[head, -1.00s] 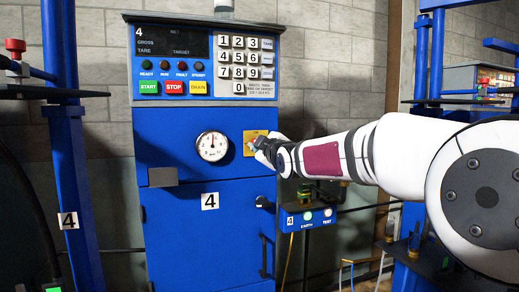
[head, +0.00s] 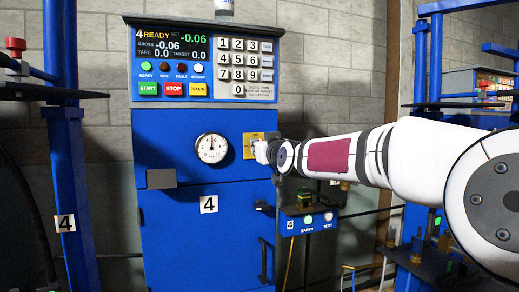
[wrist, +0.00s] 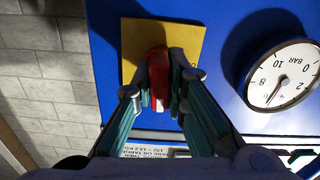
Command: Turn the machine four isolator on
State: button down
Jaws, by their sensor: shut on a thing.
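The blue machine four cabinet (head: 160,200) stands upright with a "4" label on its door. The isolator's yellow plate (head: 247,140) is on its front, right of the round gauge (head: 211,148). My gripper (head: 261,152) is at this plate. In the wrist view the red isolator handle (wrist: 158,72) stands out from the yellow plate (wrist: 187,38), and my gripper (wrist: 160,92) is shut on it, one finger each side. The display (head: 170,46) is lit and reads "4 READY". The handle is mostly hidden by my gripper in the head view.
A keypad (head: 244,60) and START, STOP and DRAIN buttons (head: 174,89) sit above. A small blue EARTH/TEST box (head: 309,222) is below right of my gripper. Blue posts (head: 62,150) stand at the left, with more blue frames at the right.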

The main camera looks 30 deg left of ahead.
jog(key=shift+f+m, duration=0.15)
jog(key=shift+m, duration=0.45)
jog(key=c, duration=1.6)
grip_release()
jog(key=shift+d, duration=0.1)
jog(key=v, duration=1.2)
